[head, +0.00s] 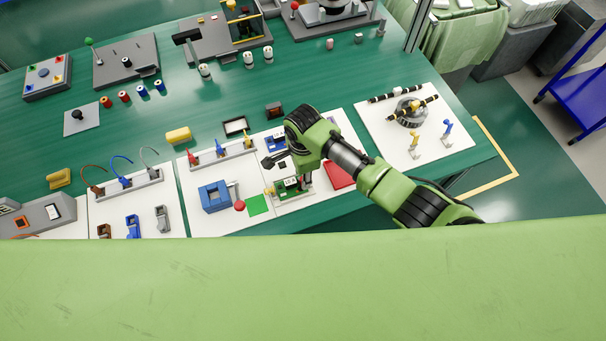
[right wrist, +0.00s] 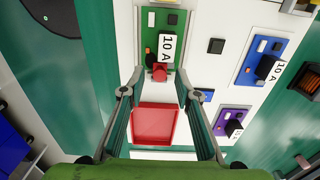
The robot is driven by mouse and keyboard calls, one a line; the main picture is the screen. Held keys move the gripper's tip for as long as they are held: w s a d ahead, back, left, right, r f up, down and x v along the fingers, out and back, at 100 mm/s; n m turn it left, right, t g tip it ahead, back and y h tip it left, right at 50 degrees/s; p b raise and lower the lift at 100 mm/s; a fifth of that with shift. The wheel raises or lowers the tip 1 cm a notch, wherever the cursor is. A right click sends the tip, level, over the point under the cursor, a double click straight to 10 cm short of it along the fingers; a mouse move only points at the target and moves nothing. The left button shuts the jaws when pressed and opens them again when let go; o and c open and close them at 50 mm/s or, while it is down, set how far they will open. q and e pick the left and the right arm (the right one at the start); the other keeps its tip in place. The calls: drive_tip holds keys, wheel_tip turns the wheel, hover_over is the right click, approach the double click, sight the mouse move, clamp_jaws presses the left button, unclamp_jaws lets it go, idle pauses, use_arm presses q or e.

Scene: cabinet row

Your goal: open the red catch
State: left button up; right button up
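The small red catch (right wrist: 159,72) sits at the near end of a green module (right wrist: 150,58) with a white "10 A" label. In the head view the green module (head: 287,187) lies on the white board, and my right gripper covers part of it. My right gripper (right wrist: 159,92) is open in the right wrist view, with one finger to each side of the catch's line. The catch shows just beyond the gap between the fingertips, and I see no contact. In the head view the right gripper (head: 287,170) hangs over the board. My left gripper is not in view.
A red open tray (right wrist: 155,125) lies close to the green module. Blue (right wrist: 262,62) and purple (right wrist: 232,121) modules stand to the right in the right wrist view. A blue block (head: 214,197) and a red-knobbed lever (head: 239,205) stand left of the gripper.

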drive_tip(key=shift+f, duration=0.5)
clamp_jaws()
drive_tip(key=shift+d, duration=0.1)
